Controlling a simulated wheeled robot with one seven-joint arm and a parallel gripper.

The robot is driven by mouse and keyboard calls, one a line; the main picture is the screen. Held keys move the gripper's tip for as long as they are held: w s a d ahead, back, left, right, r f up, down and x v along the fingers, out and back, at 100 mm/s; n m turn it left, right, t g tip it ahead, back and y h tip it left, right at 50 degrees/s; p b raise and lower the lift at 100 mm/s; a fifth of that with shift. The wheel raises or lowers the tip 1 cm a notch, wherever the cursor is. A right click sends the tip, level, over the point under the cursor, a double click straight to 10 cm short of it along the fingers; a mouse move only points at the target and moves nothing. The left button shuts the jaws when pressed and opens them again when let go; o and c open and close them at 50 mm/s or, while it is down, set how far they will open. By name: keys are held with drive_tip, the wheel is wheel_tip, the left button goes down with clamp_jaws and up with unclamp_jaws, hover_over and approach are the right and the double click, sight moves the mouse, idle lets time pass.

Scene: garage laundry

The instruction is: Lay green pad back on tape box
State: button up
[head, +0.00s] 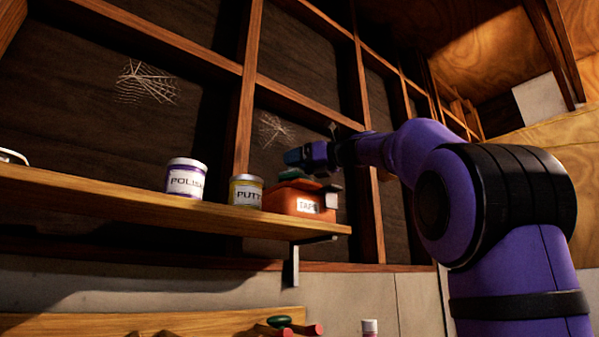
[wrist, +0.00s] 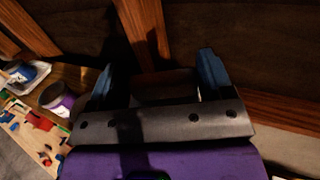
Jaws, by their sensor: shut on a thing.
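The tape box (head: 290,203) is orange with a white label and sits at the right end of the wooden shelf. The green pad (head: 292,175) shows as a small dark green patch at the top of the box. My gripper (head: 308,158) is right over the box, its blue fingers at the pad, and is shut on it. In the wrist view my gripper (wrist: 160,80) has its two blue fingers spread to either side of a dark brownish surface. The pad cannot be made out there. Whether the pad touches the box all over is hidden.
A putty can (head: 246,190) stands close left of the box, with a polish can (head: 185,179) further left on the shelf (head: 130,208). Wall studs (head: 246,90) and dark panels are close behind. A bench with coloured tools (wrist: 35,125) lies below.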

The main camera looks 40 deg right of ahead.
drive_tip(key=shift+f, duration=1.15)
drive_tip(key=o, duration=1)
drive_tip(key=shift+s, duration=0.1)
drive_tip(key=v, duration=1.2)
